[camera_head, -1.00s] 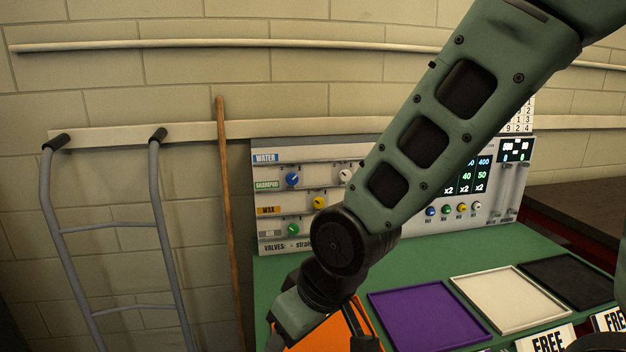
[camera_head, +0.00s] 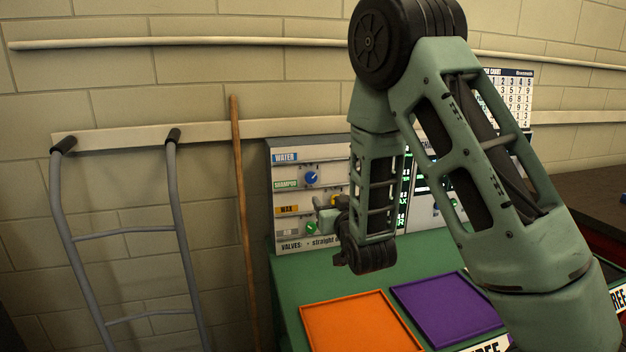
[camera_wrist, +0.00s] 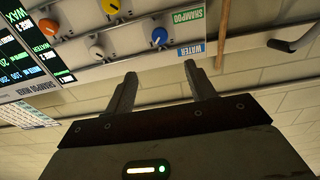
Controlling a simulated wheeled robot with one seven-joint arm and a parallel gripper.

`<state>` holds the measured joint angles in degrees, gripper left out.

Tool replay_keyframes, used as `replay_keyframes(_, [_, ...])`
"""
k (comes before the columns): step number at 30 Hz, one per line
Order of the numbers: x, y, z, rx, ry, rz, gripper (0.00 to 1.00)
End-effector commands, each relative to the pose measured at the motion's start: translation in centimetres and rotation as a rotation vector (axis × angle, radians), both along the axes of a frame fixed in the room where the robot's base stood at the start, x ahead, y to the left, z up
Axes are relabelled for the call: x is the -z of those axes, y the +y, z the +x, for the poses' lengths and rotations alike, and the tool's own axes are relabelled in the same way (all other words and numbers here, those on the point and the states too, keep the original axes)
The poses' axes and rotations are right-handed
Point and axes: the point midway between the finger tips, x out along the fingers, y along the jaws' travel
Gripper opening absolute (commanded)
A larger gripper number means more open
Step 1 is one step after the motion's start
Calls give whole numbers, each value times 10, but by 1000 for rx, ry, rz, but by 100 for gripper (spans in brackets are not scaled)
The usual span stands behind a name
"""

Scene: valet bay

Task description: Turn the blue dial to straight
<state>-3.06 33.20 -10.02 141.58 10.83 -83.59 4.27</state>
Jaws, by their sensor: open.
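The blue dial (camera_head: 312,177) sits on the upright grey panel (camera_head: 322,165), beside the SHAMPOO label. In the wrist view, which looks upside down, the blue dial (camera_wrist: 159,36) lies beyond the gap between my fingertips. A pale mark shows on the dial, but I cannot tell its angle surely. My gripper (camera_wrist: 164,75) is open and empty, its two fingers apart and not visibly touching the dial. In the head view my gripper (camera_head: 328,205) is in front of the panel, below the blue dial, and partly hides the yellow dial.
A green dial (camera_head: 311,228) is lower on the panel. White (camera_wrist: 96,52) and orange (camera_wrist: 65,78) dials are near the blue one. Orange (camera_head: 355,325) and purple (camera_head: 445,300) trays lie on the green bench. A wooden pole (camera_head: 241,200) and grey metal frame (camera_head: 182,220) stand left.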

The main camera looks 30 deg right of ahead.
Motion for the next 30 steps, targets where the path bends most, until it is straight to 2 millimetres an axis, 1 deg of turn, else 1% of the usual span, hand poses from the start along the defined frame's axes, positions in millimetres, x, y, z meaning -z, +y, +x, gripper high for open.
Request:
replay_keyframes(4, [-3,-7,26,0,-1,0,55])
replay_keyframes(18, [-2,-34,119,-2,1,0,55])
replay_keyframes(21, [-2,-38,134,-1,1,0,55])
replay_keyframes(24, [-1,-41,145,-1,3,2,55])
replay_keyframes(30, [0,-44,154,-2,2,2,55])
